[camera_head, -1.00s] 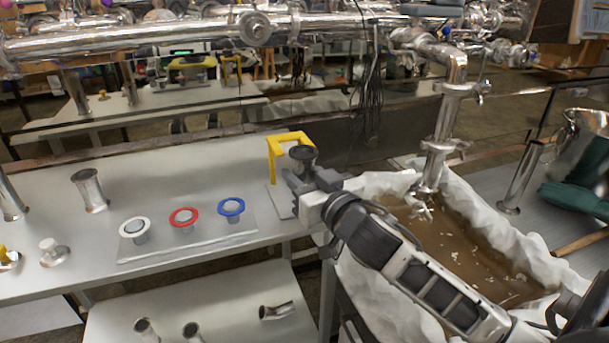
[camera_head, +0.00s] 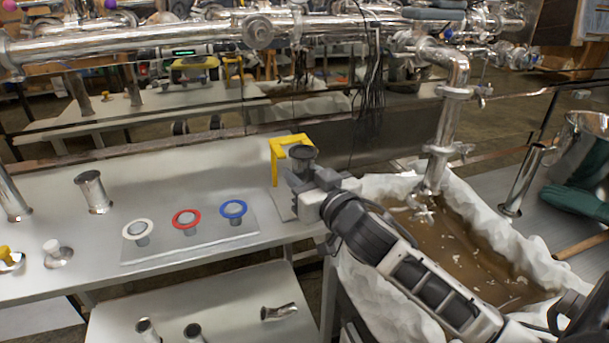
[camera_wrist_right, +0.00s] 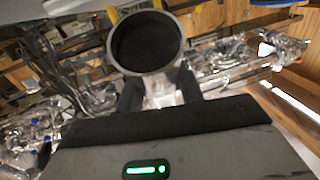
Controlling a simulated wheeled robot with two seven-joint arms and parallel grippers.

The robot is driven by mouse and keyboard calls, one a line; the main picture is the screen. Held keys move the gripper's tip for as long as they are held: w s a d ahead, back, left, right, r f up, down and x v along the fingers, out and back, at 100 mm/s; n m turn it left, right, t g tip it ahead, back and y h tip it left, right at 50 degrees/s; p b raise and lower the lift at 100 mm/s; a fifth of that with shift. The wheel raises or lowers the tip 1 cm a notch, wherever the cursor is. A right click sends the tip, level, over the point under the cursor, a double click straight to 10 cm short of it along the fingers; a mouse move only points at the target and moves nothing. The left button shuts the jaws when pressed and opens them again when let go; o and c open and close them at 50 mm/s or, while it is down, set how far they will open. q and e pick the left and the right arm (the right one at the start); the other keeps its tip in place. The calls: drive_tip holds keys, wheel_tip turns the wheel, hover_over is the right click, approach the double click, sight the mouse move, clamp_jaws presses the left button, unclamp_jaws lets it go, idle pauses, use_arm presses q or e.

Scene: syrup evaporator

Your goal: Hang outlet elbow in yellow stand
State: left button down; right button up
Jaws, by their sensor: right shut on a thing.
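The yellow stand (camera_head: 278,150) stands on the table near its right end, an angular frame on a light base. My right gripper (camera_head: 301,178) is shut on the outlet elbow (camera_head: 302,153), a metal pipe piece with a round dark open end facing up. The elbow is right beside the stand's top arm, partly in front of it; I cannot tell whether they touch. In the right wrist view the elbow's round mouth (camera_wrist_right: 146,42) sits between the fingers, with a bit of yellow behind it. The elbow's lower part is hidden by the gripper. My left gripper is not in view.
A plate with white (camera_head: 137,229), red (camera_head: 186,219) and blue (camera_head: 233,208) ringed holders lies left of the stand. A metal spool (camera_head: 93,192) stands further left. A pan of brown liquid (camera_head: 455,240) is at the right. Several pipe pieces lie on the lower shelf (camera_head: 230,310).

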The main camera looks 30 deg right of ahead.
drive_tip(key=shift+w+d, duration=0.15)
drive_tip(key=shift+w, duration=0.5)
drive_tip(key=shift+w+d, duration=0.1)
drive_tip(key=shift+w, duration=0.35)
drive_tip(key=shift+w, duration=0.15)
drive_tip(key=shift+w, duration=0.1)
drive_tip(key=shift+w+d, duration=0.25)
drive_tip(key=shift+w, duration=0.6)
drive_tip(key=shift+w+d+r, duration=0.1)
drive_tip(key=shift+w, duration=0.05)
drive_tip(key=shift+p, duration=0.3)
